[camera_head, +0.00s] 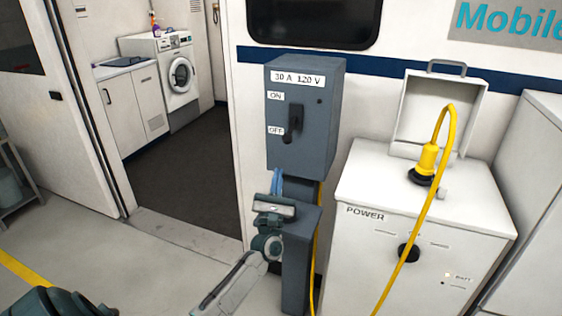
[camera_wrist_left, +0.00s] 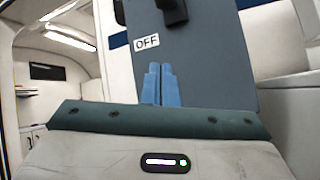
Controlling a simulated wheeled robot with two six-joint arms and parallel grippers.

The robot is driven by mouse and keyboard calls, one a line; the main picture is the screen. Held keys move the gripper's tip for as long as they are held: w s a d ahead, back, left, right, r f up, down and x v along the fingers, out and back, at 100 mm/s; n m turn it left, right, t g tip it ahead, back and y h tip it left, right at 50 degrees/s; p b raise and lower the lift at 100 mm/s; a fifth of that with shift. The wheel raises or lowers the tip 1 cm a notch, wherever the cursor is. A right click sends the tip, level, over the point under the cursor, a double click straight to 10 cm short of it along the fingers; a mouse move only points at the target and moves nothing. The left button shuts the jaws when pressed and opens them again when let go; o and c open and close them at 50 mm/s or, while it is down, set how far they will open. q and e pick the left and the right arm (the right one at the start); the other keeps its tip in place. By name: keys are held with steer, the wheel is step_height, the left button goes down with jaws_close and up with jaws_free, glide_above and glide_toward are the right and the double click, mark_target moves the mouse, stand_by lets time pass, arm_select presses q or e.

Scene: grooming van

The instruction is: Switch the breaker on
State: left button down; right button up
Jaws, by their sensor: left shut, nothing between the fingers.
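The breaker box (camera_head: 318,120) is a dark grey box on a grey post, labelled 30 A 120 V. ON is marked above and OFF below on its front. Its black lever (camera_head: 295,120) points down with its end by the OFF label. My left gripper (camera_head: 276,178) is shut and empty, its blue fingers upright near the box's lower front edge, below the lever. In the left wrist view the closed fingers (camera_wrist_left: 160,72) stand just below the OFF label, and the lever's lower end (camera_wrist_left: 174,12) shows above them. My right gripper is not in view.
A white power cabinet (camera_head: 385,245) with a yellow cable (camera_head: 450,125) plugged in on top stands to the right of the breaker. The open van doorway (camera_head: 180,150), with a washing machine (camera_head: 178,75) inside, is at the left. The floor in front of it is clear.

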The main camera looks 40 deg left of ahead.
mark_target(291, 129)
arm_select(q)
steer(key=p+x, duration=0.3)
steer(key=x, duration=0.6)
steer(key=shift+s+r+p, duration=0.1)
steer(key=shift+r+p, duration=0.1)
steer(key=shift+p, duration=0.2)
steer(key=s+d+r+p, duration=0.1)
steer(key=s+d+p, duration=0.1)
steer(key=p, duration=0.1)
steer(key=shift+s+d+r, duration=0.1)
steer(key=shift+d+r, duration=0.05)
steer(key=shift+r, duration=0.25)
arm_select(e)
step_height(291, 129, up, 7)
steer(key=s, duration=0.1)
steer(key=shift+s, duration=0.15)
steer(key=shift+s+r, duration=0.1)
